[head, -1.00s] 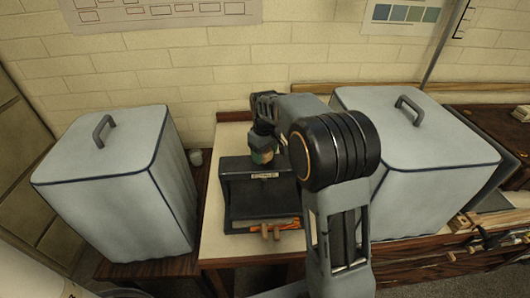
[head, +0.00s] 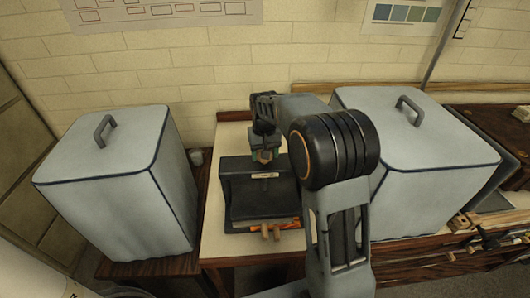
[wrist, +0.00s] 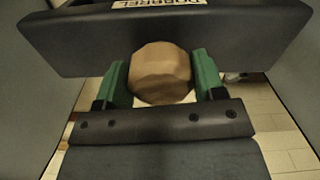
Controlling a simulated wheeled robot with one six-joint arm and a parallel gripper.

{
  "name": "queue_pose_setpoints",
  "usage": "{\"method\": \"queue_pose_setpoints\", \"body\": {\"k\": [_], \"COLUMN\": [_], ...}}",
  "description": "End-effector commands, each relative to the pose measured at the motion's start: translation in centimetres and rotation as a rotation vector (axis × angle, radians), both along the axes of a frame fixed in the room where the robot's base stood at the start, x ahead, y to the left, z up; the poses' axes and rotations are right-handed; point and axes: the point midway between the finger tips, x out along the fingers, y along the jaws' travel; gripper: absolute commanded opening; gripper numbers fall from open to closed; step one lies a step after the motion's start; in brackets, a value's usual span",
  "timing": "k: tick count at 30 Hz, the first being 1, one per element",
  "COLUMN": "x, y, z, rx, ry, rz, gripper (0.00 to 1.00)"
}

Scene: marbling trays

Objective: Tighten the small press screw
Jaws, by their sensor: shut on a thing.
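The small press (head: 240,170) is a dark, box-like frame with a pale label on its top bar, standing on the light tabletop. Its screw ends in a tan, many-sided wooden knob (wrist: 160,66). In the wrist view the green fingers of my gripper (wrist: 161,80) sit on either side of the knob, shut on it. In the head view my gripper (head: 264,152) is above the press's top bar, and the knob is small there. The screw's shaft is hidden.
A large grey lidded box (head: 110,190) stands left of the press and another (head: 425,170) stands right, behind my arm. Orange and wooden pieces (head: 272,229) lie at the press's front. A brick wall (head: 225,60) is close behind.

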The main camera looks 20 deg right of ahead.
Motion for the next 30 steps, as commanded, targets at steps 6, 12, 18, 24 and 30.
{"method": "queue_pose_setpoints", "body": {"k": [6,12,18,24,30], "x": [0.02,0.02,0.03,0.02,0.01], "y": [0.04,0.03,0.03,0.03,0.02], "z": [0.04,0.04,0.05,0.05,0.03], "rx": [0.0,0.0,0.0,0.0,0.0], "ry": [-0.001,-0.001,-0.001,-0.001,-0.001], "rz": [-0.05,-0.063,-0.062,-0.062,-0.062], "gripper": [0.39,0.39,0.39,0.75,0.89]}}
